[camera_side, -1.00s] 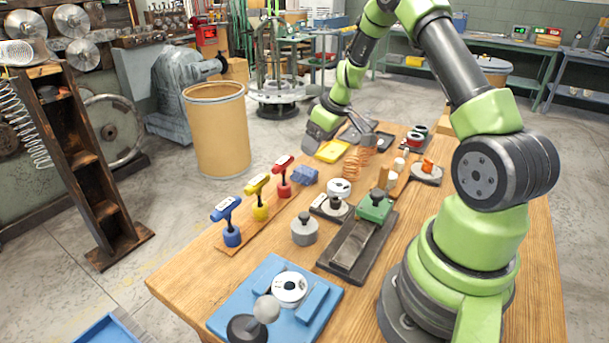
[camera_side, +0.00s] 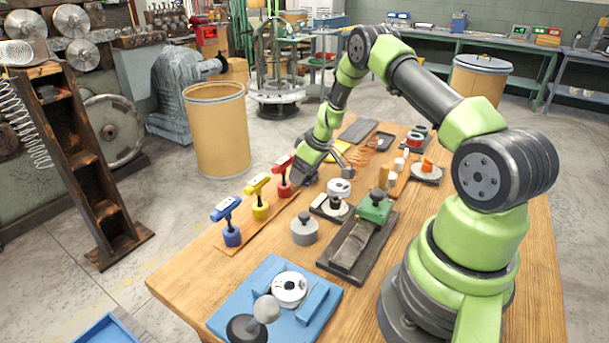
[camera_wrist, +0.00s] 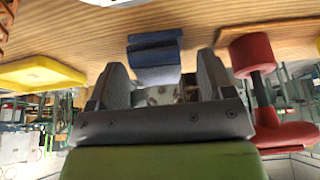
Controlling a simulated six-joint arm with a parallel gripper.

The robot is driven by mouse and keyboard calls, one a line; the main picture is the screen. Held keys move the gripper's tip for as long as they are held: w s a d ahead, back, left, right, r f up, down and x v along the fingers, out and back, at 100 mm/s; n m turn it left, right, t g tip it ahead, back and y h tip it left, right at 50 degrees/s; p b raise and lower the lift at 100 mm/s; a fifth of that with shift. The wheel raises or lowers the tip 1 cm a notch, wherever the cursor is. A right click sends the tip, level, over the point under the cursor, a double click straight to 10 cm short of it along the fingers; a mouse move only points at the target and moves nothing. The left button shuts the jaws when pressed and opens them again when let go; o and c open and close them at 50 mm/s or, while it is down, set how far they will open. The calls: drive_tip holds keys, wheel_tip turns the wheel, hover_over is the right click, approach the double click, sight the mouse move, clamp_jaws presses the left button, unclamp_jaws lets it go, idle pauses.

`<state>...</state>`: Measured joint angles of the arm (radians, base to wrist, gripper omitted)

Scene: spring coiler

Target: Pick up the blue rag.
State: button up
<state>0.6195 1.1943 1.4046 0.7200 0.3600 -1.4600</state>
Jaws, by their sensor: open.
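The blue rag (camera_wrist: 155,52) lies folded on the wooden table and shows between my gripper's two fingers in the wrist view. In the side view only a small piece of the rag (camera_side: 311,179) shows; my gripper hides most of it. My gripper (camera_wrist: 160,70) is open, with one finger on each side of the rag in the picture. In the side view my gripper (camera_side: 300,180) is low at the rag, beside the red-handled tool. I cannot tell whether the fingers touch the rag.
The red-handled tool (camera_wrist: 262,85) stands close beside one finger. Yellow (camera_side: 258,190) and blue (camera_side: 228,215) ones stand in the same row. A yellow pad (camera_wrist: 40,73) lies on the other side. A grey weight (camera_side: 304,231) and green-topped fixture (camera_side: 372,212) stand nearer the front.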

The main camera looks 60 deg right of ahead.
drive_tip(key=c, duration=1)
drive_tip(key=shift+r, duration=0.1)
wheel_tip(320, 180, up, 14)
idle(0.4)
